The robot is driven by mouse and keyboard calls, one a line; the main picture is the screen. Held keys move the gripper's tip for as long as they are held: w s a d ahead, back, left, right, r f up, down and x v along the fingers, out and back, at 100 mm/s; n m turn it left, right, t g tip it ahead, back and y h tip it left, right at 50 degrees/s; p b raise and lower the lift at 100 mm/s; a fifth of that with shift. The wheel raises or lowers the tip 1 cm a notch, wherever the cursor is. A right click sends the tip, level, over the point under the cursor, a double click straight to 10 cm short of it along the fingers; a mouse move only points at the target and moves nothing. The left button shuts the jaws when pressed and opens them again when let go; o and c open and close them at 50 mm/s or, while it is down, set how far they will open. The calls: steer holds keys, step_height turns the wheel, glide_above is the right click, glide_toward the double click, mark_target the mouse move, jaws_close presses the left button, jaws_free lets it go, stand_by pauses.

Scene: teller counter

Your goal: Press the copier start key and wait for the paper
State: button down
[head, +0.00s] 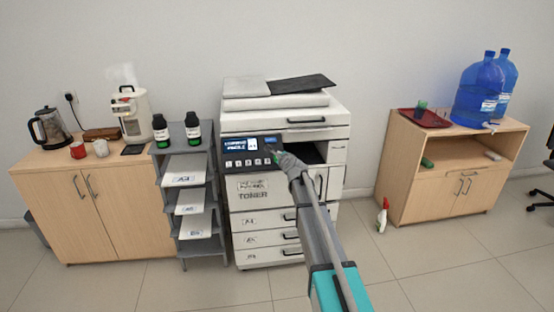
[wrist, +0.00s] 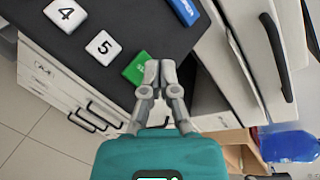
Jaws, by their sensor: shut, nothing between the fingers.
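The white copier (head: 285,218) stands in the middle of the head view, its dark control panel (head: 232,163) on the upper front with a lit blue screen (head: 234,145) and a row of white keys. The dark output slot (head: 309,152) is right of the panel.
A grey paper rack (head: 183,167) stands close on the copier's left, beside a wooden cabinet (head: 110,215) with a kettle and coffee maker. A spray bottle (head: 382,215) stands on the floor near the right cabinet (head: 420,160). The floor in front is clear.

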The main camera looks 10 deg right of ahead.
steer(key=s+r+p, duration=0.1)
steer(key=r+p, duration=0.1)
steer(key=r, duration=0.1)
steer(key=s+r+p, duration=0.1)
steer(key=p, duration=0.1)
steer(key=shift+s+r, duration=0.15)
steer(key=shift+s, duration=0.2)
stand_by(0.6)
steer(key=s+f+n+g+p, duration=0.2)
steer(key=s+n+g, duration=0.3)
steer(key=s, duration=0.9)
steer(key=s+f+n+g+h+p, duration=0.1)
steer(key=s+n+g, duration=0.4)
steer(key=s+n, duration=0.6)
steer(key=s+f+n+g+h+p, duration=0.1)
steer(key=s+f+n+g+p, duration=0.2)
steer(key=s, duration=1.6)
step_height(320, 180, down, 3)
steer(key=n+g, duration=0.2)
steer(key=n, duration=0.3)
steer(key=shift+a+r, duration=0.15)
steer(key=shift+a, duration=0.1)
